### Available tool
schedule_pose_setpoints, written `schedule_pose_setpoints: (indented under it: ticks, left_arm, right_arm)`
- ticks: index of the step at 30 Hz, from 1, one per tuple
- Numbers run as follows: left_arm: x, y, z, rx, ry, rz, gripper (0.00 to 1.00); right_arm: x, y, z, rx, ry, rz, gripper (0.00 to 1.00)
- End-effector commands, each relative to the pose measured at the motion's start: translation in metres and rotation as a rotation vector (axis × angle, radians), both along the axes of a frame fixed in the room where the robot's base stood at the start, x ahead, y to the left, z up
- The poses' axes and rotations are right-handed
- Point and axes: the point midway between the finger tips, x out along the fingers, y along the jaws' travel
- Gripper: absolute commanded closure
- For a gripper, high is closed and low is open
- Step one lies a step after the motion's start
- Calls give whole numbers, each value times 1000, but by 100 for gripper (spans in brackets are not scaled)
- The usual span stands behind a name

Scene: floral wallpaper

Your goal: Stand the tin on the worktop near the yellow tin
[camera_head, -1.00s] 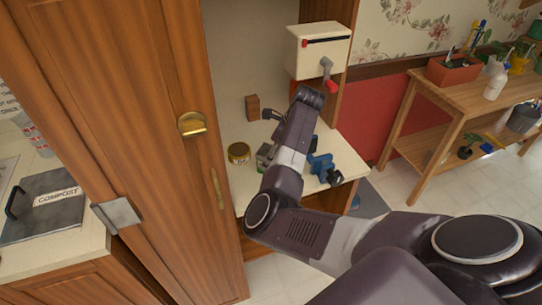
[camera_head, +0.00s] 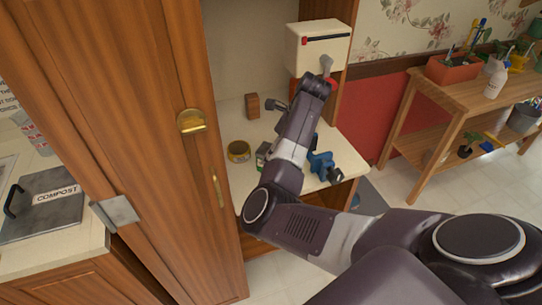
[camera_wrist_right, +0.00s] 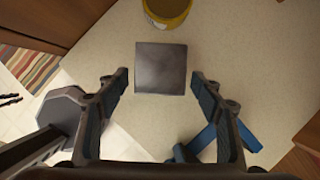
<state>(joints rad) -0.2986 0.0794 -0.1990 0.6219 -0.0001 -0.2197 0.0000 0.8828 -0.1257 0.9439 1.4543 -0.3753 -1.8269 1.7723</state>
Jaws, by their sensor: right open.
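The tin (camera_head: 261,156), greenish and boxy, stands on the worktop (camera_head: 345,158) just right of the yellow tin (camera_head: 238,151), with a small gap. My arm partly covers it in the head view. In the right wrist view the tin shows a square grey top (camera_wrist_right: 161,68), and the round yellow tin (camera_wrist_right: 168,10) is beyond it, cut by the top edge. My right gripper (camera_wrist_right: 160,78) is open; its fingers lie either side of the tin's near end in the picture, apart from it. In the head view my arm hides the fingers. My left gripper is out of view.
A blue clamp-like object (camera_head: 322,166) is on the worktop right of the tin; its blue part shows near my right finger in the wrist view. A brown block (camera_head: 252,106) stands behind. A tall wooden cupboard (camera_head: 150,150) borders the left.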

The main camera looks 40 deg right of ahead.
Motion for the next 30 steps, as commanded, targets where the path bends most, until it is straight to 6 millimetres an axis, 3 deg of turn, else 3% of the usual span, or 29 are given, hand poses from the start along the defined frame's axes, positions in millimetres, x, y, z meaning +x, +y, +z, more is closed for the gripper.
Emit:
schedule_pose_setpoints:
  ticks: [6, 12, 30]
  left_arm:
    - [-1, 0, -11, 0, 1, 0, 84]
    - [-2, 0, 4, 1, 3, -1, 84]
    - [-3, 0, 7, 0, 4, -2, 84]
  right_arm:
    - [-15, -10, 45, -2, -6, -2, 39]
    - [-26, -15, 80, 2, -4, -2, 39]
    - [-31, -18, 85, 0, 0, 1, 39]
